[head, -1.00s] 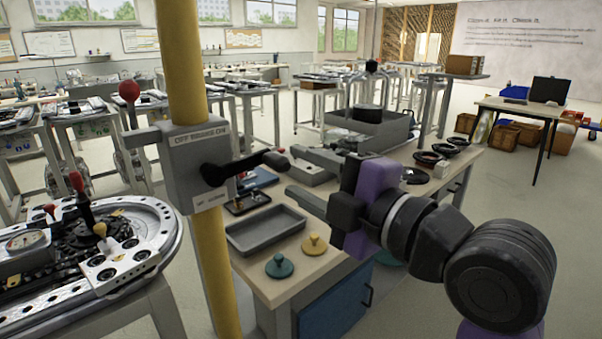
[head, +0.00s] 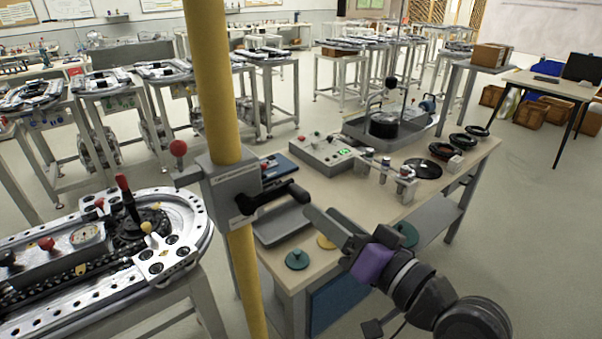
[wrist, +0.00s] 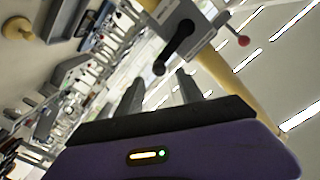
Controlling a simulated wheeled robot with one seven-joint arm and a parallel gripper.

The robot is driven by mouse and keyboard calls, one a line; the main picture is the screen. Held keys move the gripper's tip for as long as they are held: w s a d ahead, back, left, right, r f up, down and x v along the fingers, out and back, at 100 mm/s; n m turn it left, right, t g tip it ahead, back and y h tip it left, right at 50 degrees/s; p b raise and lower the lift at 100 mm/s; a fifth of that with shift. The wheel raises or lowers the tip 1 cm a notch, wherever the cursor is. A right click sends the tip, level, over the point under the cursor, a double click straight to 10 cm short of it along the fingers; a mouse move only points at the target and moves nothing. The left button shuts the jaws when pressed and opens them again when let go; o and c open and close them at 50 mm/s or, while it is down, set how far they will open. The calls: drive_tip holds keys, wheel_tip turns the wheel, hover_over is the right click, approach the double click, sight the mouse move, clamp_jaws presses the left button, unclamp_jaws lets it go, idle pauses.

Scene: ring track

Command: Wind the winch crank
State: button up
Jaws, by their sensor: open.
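The winch crank (head: 272,198) is a black arm with a rounded grip, on a grey box (head: 232,188) clamped to a yellow post (head: 212,90). Its arm points right in the head view. My gripper (head: 322,218) is open and empty, just right of and below the crank's grip end. In the wrist view the crank (wrist: 178,46) hangs with its grip end just beyond and between my two open fingertips (wrist: 159,88). I see no contact. A red-knobbed lever (head: 178,149) sticks out left of the box.
A workbench (head: 385,205) stands behind the crank with a tray (head: 275,232), a control box (head: 320,152), teal and yellow knobbed lids and black rings. A metal ring track (head: 180,215) on a stand is at the left. Open floor lies to the right.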

sight(301, 196)
drive_tip(key=shift+m, duration=0.5)
drive_tip(key=p+x, duration=0.2)
drive_tip(key=x, duration=0.5)
drive_tip(key=shift+w+a+f, duration=0.1)
drive_tip(key=shift+w+a, duration=0.1)
drive_tip(key=shift+w, duration=0.1)
drive_tip(key=shift+c, duration=0.5)
clamp_jaws()
idle(0.4)
